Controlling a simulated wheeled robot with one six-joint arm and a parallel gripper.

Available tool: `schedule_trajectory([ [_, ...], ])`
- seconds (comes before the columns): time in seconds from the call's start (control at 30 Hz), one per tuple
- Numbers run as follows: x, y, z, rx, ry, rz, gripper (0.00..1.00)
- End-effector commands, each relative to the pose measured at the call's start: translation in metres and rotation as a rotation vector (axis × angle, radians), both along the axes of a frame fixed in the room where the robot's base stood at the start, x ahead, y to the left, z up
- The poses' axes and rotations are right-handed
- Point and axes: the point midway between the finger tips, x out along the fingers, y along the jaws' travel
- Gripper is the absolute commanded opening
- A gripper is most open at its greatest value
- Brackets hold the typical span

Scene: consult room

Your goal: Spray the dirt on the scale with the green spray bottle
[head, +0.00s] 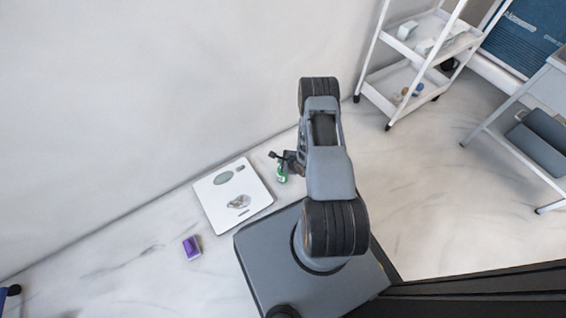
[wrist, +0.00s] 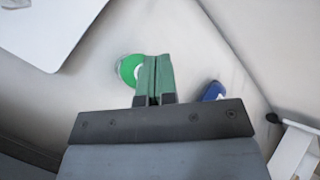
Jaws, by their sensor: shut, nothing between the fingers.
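The white scale (head: 215,205) lies flat on the floor by the wall, with a grey-brown dirt patch (head: 238,202) and a grey-green oval on top. Its corner also shows in the wrist view (wrist: 50,30). The green spray bottle (head: 282,174) is on the floor right of the scale, partly hidden by my arm. In the wrist view the bottle (wrist: 126,70) shows as a green round shape with white, just left of the fingertips. My gripper (head: 276,156) is by the bottle's top; in the wrist view its fingers (wrist: 157,62) look green and are together, holding nothing.
A purple block (head: 191,247) lies below the scale. A white shelf trolley (head: 390,105) stands at the upper right, and a grey table frame (head: 520,95) at the right. A blue object (wrist: 213,91) lies right of my fingers.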

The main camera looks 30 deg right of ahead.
Motion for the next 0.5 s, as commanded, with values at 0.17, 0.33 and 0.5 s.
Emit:
schedule_trajectory([
  [0.17,0.0,0.0,0.002,0.0,0.0,0.0,0.0],
  [0.33,0.0,0.0,0.013,0.0,0.0,0.0,0.0],
  [0.5,0.0,0.0,0.032,0.0,-0.002,0.001,0.0],
])
